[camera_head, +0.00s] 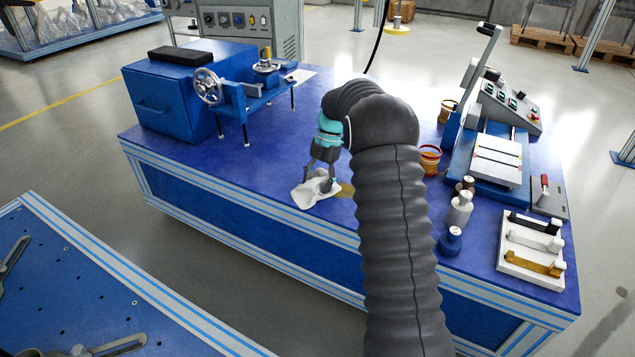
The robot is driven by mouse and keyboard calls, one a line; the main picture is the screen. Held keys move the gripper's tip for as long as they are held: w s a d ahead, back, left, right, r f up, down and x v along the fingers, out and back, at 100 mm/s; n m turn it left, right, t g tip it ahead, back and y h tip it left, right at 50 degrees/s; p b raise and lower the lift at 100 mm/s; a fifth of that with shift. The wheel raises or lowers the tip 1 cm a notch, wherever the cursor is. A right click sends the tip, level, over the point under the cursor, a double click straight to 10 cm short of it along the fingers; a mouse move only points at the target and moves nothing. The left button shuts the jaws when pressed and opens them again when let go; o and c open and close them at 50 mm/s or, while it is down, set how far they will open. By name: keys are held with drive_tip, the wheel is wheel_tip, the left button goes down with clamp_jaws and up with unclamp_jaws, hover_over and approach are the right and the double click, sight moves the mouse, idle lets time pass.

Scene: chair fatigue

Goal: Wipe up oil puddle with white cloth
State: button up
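The white cloth (305,197) lies crumpled on the blue workbench (270,190), near its front edge. My gripper (321,180) points down at the cloth, with its dark fingers at the cloth's upper part. A fold of the cloth shows between the fingers, which look a little apart. I cannot tell whether they grip it. A brownish-yellow oil puddle (346,190) shows just right of the cloth. My arm hides part of the puddle and the bench behind it.
A blue vise-like device with a handwheel (208,87) stands left on the bench. To the right are an orange tin (429,160), several small bottles (459,208), a blue machine (487,165) and a white tray (510,265). The bench left of the cloth is clear. Another blue table (90,300) is nearer.

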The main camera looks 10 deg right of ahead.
drive_tip(key=shift+s+f, duration=0.15)
drive_tip(key=shift+f, duration=0.15)
drive_tip(key=c, duration=0.9)
drive_tip(key=shift+f, duration=0.1)
clamp_jaws()
drive_tip(key=shift+d, duration=0.1)
drive_tip(key=shift+r, duration=0.6)
drive_tip(key=shift+r+p, duration=0.5)
drive_tip(key=shift+p, duration=1)
drive_tip(key=shift+p, duration=1.05)
